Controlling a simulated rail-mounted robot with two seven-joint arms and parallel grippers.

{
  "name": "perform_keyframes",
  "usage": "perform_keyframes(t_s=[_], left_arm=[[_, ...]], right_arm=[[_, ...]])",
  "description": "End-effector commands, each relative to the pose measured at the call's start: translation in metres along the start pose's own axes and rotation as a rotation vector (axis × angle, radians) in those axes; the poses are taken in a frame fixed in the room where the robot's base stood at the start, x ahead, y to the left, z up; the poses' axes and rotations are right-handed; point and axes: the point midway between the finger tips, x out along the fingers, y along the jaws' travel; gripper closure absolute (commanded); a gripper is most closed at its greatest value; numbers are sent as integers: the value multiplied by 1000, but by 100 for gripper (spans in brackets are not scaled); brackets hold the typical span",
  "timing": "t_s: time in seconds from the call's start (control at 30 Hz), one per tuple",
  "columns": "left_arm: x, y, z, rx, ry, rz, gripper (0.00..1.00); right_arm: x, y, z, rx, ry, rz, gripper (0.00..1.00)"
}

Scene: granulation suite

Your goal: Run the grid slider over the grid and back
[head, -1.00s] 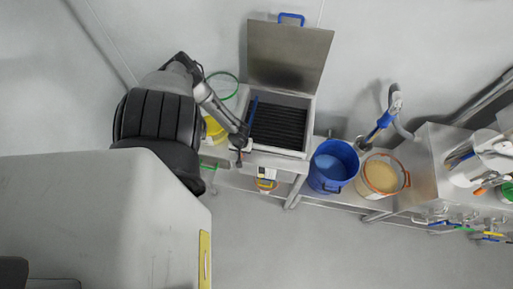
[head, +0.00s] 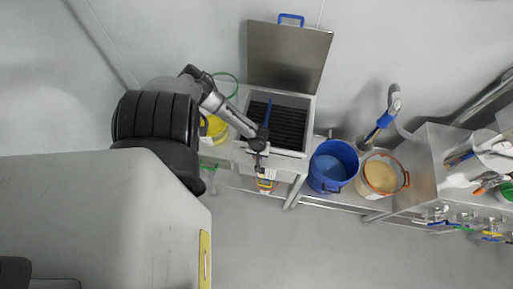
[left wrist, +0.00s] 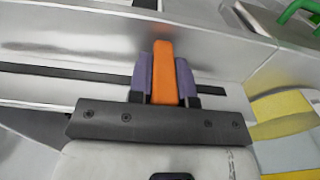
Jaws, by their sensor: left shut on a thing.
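The grid (head: 288,125) is a set of dark bars inside an open metal box with a raised lid. The slider's blue bar (head: 267,112) lies across the grid's left part. My left gripper (head: 258,160) is at the box's front edge, in line with the blue bar. In the left wrist view, its two purple-grey fingers (left wrist: 163,80) are shut on an orange handle (left wrist: 163,70), which looks like the grid slider's handle. A long dark slot (left wrist: 60,73) runs along the metal front there. My right gripper does not show.
The raised lid (head: 288,58) stands behind the grid. A blue bucket (head: 333,165) and an orange-rimmed bucket (head: 381,175) stand to the right. A yellow container (head: 214,128) is to the left. A small yellow-and-white device (head: 265,178) hangs below the front edge.

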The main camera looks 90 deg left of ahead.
Motion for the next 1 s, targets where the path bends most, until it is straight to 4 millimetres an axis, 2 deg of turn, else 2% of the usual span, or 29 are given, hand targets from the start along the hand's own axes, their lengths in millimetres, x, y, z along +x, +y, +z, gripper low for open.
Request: perform_keyframes(t_s=[0.6,1.0], left_arm=[[1,47,0,1,0,0,100],[1,62,0,1,1,-2,100]], right_arm=[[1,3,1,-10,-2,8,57],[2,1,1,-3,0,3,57]])
